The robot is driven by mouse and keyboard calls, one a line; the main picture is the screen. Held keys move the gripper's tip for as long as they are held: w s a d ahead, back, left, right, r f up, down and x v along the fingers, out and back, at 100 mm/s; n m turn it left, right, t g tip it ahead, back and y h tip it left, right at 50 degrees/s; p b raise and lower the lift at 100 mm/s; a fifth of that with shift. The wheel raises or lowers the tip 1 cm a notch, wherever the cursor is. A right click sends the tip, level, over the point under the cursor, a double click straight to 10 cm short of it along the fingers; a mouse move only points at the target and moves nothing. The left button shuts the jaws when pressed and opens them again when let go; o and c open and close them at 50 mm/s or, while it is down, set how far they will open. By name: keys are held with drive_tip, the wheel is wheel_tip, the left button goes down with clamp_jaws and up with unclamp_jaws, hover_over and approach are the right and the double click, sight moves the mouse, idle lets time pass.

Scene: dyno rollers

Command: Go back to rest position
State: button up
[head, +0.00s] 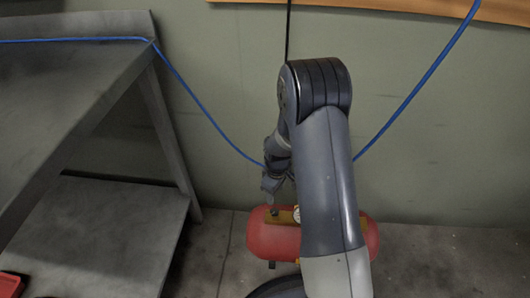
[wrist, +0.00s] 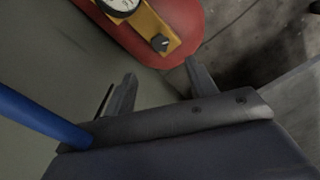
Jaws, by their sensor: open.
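My gripper (wrist: 160,70) is open in the wrist view, its two fingers apart with nothing between them. In the head view my arm reaches forward and bends down, and the gripper (head: 272,188) hangs just above the red tank, partly hidden by my arm. The red tank (head: 268,241) lies on the floor by the wall. In the wrist view the tank (wrist: 180,20) sits beyond the fingertips, with a yellow plate (wrist: 150,30), a white-faced gauge (wrist: 120,4) and a black knob (wrist: 160,42).
A blue hose (head: 205,110) sags along the green wall (head: 430,150) and passes behind my arm. It shows close by at left in the wrist view (wrist: 35,115). A grey metal bench (head: 70,70) with a lower shelf (head: 95,235) stands at left. Floor at right is clear.

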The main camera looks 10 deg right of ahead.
sight(275, 211)
wheel_tip(275, 211, down, 11)
drive_tip(key=b, duration=0.3)
drive_tip(key=shift+r+b, duration=0.15)
drive_tip(key=shift+b, duration=0.15)
drive_tip(key=shift+m, duration=0.3)
drive_tip(key=shift+r, duration=0.1)
